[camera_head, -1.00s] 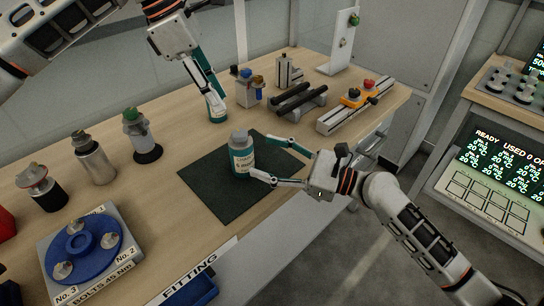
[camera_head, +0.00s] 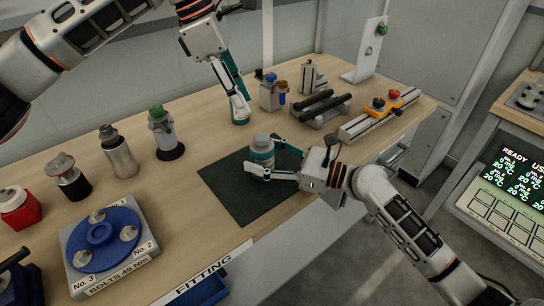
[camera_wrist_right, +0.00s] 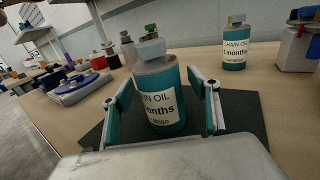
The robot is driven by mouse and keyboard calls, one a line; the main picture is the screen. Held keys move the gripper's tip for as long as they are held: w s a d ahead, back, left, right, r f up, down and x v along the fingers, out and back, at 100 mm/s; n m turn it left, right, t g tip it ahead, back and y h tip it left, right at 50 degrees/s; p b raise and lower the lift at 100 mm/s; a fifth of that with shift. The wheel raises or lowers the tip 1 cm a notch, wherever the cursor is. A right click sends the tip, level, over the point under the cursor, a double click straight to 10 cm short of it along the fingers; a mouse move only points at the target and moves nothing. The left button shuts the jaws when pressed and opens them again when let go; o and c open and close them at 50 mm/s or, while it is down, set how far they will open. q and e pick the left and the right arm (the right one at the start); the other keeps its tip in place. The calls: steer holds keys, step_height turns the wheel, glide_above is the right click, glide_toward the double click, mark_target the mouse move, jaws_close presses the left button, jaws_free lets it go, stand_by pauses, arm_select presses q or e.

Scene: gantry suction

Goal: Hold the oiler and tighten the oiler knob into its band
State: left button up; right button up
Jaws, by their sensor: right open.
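The oiler (camera_head: 262,157) is a teal canister with a pale "CHAIN OIL" label and a grey knob (camera_head: 261,139) on top. It stands upright on a dark green mat. In the right wrist view the oiler (camera_wrist_right: 160,105) stands between my finger pads, with the grey knob (camera_wrist_right: 151,49) above them. My right gripper (camera_head: 262,160) is open, its fingers on either side of the canister with small gaps visible. No band can be made out at the knob. My left gripper (camera_head: 246,104) hangs behind the mat, fingers apart, overlapping a second teal canister (camera_head: 239,120) in the head view.
The green mat (camera_head: 235,200) has free room in front of the oiler. Black rollers (camera_head: 325,105) and a rail with red and orange parts (camera_head: 385,112) are at right.

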steer(key=c, duration=0.3)
stand_by(0.5)
steer(key=shift+c, duration=0.2)
jaws_close()
